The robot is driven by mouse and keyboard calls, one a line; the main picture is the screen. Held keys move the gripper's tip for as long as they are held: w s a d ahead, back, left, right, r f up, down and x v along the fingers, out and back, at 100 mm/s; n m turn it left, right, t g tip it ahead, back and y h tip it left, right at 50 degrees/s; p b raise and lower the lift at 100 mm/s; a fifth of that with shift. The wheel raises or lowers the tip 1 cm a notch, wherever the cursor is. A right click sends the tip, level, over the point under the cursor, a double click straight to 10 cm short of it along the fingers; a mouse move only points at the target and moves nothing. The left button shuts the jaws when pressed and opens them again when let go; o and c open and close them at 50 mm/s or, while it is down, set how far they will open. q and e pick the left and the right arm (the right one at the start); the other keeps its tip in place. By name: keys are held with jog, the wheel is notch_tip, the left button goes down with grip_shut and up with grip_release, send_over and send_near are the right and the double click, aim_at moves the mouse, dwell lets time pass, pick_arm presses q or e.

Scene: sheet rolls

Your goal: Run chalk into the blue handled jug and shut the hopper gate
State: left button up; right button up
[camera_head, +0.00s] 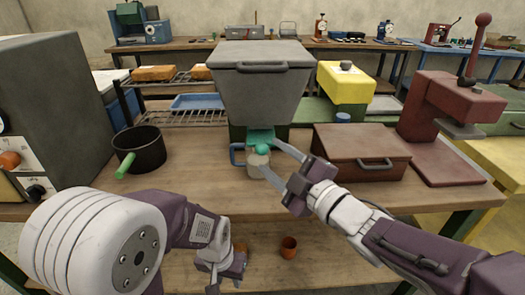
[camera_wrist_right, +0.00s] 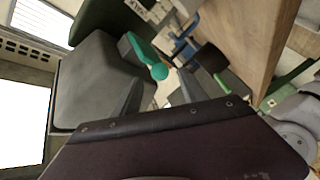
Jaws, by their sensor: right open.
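The grey hopper (camera_head: 262,82) stands at the middle of the bench; its teal gate (camera_head: 260,135) with a round teal knob (camera_head: 262,148) is at its lower front. The pale jug (camera_head: 257,165) with a blue handle (camera_head: 237,154) stands upright below the gate; its contents are hidden. My right gripper (camera_head: 270,155) is open, its fingers apart around the area of the knob and jug; I cannot tell any contact. In the right wrist view the knob (camera_wrist_right: 159,71) shows just beyond the fingertips. My left gripper (camera_head: 226,278) hangs low at the front; its finger opening is unclear.
A dark pot (camera_head: 139,150) with a green handle stands left, and a brown case (camera_head: 360,152) right. A red press (camera_head: 445,115) is further right, a grey machine (camera_head: 60,110) at the left. Small orange cups (camera_head: 289,247) stand on the lower shelf. Bare bench lies between pot and jug.

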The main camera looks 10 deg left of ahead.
aim_at(266, 152)
jog(key=x, duration=0.5)
jog(key=shift+w+a, duration=0.1)
grip_shut()
dwell(1.2)
